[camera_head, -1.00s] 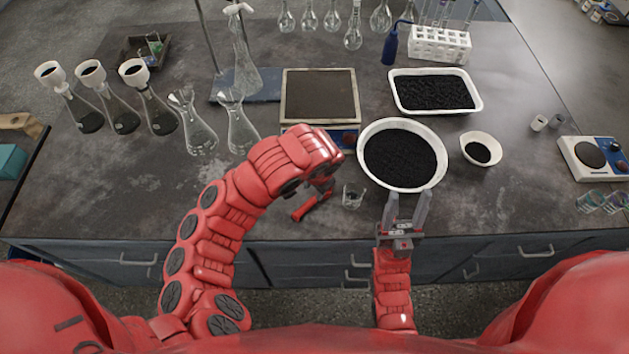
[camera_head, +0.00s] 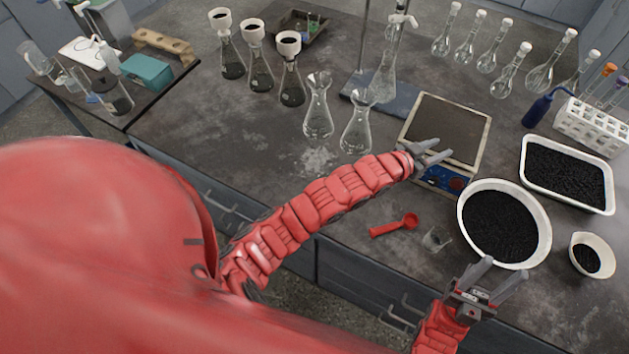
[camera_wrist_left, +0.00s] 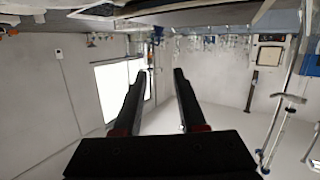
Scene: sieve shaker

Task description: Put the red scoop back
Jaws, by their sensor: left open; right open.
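The red scoop (camera_head: 394,225) lies on the dark bench top near its front edge, left of a small glass beaker (camera_head: 437,239), with its bowl toward the right. My left gripper (camera_head: 443,148) is open and empty, over the hot plate, beyond and above the scoop and apart from it. Its open fingers also show in the left wrist view (camera_wrist_left: 160,73) with nothing between them; the scoop is not seen there. My right gripper (camera_head: 506,267) is open and empty near the front rim of the large white bowl of black grains (camera_head: 465,235).
The hot plate (camera_head: 480,140) stands behind the scoop. Two empty flasks (camera_head: 318,118) and several funnel-topped flasks stand to the left. A white tray (camera_head: 609,195) and small bowl (camera_head: 604,247) of black grains are at the right. The bench left of the scoop is clear.

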